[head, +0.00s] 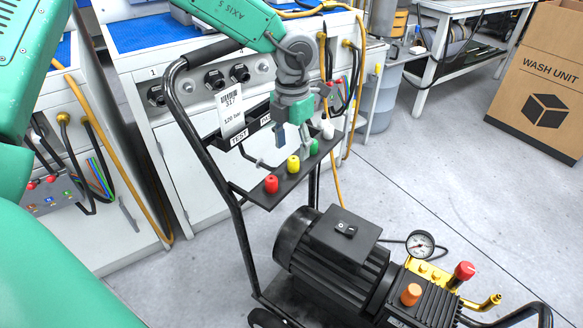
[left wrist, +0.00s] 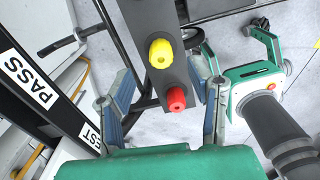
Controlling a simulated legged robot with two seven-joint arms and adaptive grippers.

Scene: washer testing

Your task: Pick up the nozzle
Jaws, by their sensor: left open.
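Small coloured nozzles stand in a row on the cart's black shelf (head: 262,192). In the head view they are red (head: 271,184), yellow (head: 293,164), green (head: 314,147) and white (head: 327,130). My left gripper (head: 292,138) is open and empty, pointing down over the shelf's far part. In the left wrist view, the yellow nozzle (left wrist: 161,53) and red nozzle (left wrist: 176,98) show between the spread fingers (left wrist: 165,105), touching neither. The green and white nozzles are out of that view.
The cart's black handle frame (head: 240,205) rises beside the shelf. A motor pump (head: 335,255) with a gauge (head: 420,244) sits below. A white bench (head: 195,125) with hoses stands behind. The floor (head: 440,160) at right is clear before the cardboard box (head: 540,85).

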